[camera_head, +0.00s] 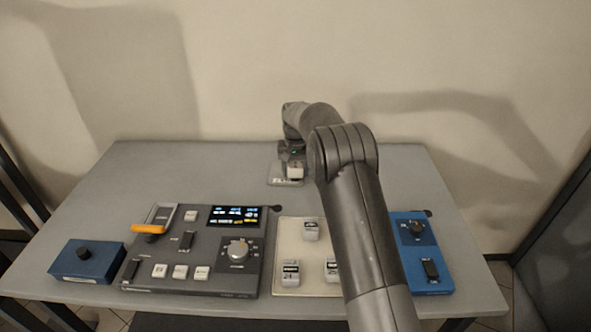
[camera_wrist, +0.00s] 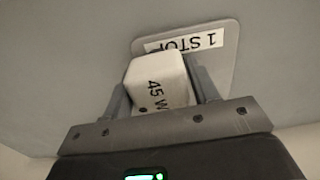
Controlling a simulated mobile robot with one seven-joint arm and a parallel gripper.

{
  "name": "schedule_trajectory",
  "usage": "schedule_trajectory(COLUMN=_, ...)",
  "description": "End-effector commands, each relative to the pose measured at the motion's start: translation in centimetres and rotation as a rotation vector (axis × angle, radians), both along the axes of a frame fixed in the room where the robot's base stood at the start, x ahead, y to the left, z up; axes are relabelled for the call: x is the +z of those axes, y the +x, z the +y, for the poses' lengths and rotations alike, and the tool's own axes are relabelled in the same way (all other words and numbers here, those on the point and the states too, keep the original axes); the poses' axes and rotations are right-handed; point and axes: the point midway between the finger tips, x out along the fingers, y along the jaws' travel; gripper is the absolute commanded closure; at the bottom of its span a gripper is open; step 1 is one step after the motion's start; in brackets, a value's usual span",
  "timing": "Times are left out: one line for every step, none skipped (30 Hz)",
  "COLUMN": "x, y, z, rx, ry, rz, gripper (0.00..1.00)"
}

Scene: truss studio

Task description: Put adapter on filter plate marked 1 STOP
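The adapter, a white block marked "45 W" (camera_wrist: 158,84), sits between the two fingers of my gripper (camera_wrist: 163,92) in the wrist view. The fingers lie close against its sides, and my gripper looks shut on it. In the head view the adapter (camera_head: 296,173) is small below my gripper (camera_head: 294,163). The filter plate marked "1 STOP" (camera_wrist: 222,62) is a pale grey rounded plate behind the adapter, partly covered by it. In the head view the plate (camera_head: 276,182) lies at the table's back middle. I cannot tell whether the adapter touches the plate.
A pale tray (camera_head: 286,225) holds several similar white blocks (camera_head: 311,230). A dark control panel (camera_head: 215,271) with screen and knob, a blue box (camera_head: 66,263) and a blue panel (camera_head: 412,252) stand along the front. The grey table (camera_head: 210,165) is clear around the plate.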

Motion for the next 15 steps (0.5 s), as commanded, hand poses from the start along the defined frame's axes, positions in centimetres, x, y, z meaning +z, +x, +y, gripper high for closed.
schedule_trajectory(x=0.02, y=0.00, z=-0.01, rx=0.000, ry=0.000, rz=0.000, gripper=0.42)
schedule_trajectory(x=0.02, y=0.00, z=-0.01, rx=0.000, ry=0.000, rz=0.000, gripper=0.39)
schedule_trajectory(x=0.02, y=0.00, z=-0.01, rx=0.000, ry=0.000, rz=0.000, gripper=0.36)
schedule_trajectory(x=0.02, y=0.00, z=-0.01, rx=0.000, ry=0.000, rz=0.000, gripper=0.33)
schedule_trajectory(x=0.02, y=0.00, z=-0.01, rx=0.000, ry=0.000, rz=0.000, gripper=0.31)
schedule_trajectory(x=0.03, y=0.00, z=-0.01, rx=0.000, ry=0.000, rz=0.000, gripper=0.31)
schedule_trajectory(x=0.03, y=0.00, z=-0.01, rx=0.000, ry=0.000, rz=0.000, gripper=0.31)
schedule_trajectory(x=0.03, y=0.00, z=-0.01, rx=0.000, ry=0.000, rz=0.000, gripper=0.31)
schedule_trajectory(x=0.03, y=0.00, z=-0.01, rx=0.000, ry=0.000, rz=0.000, gripper=0.31)
schedule_trajectory(x=0.03, y=0.00, z=-0.01, rx=0.000, ry=0.000, rz=0.000, gripper=0.31)
schedule_trajectory(x=0.04, y=0.00, z=-0.01, rx=0.000, ry=0.000, rz=0.000, gripper=0.31)
schedule_trajectory(x=0.11, y=0.01, z=-0.01, rx=0.000, ry=0.000, rz=0.000, gripper=0.31)
schedule_trajectory(x=0.23, y=0.01, z=-0.01, rx=0.000, ry=0.000, rz=-0.001, gripper=0.31)
schedule_trajectory(x=0.40, y=0.01, z=-0.01, rx=0.000, ry=0.000, rz=-0.001, gripper=0.31)
schedule_trajectory(x=0.74, y=0.02, z=0.00, rx=0.000, ry=0.000, rz=-0.001, gripper=0.31)
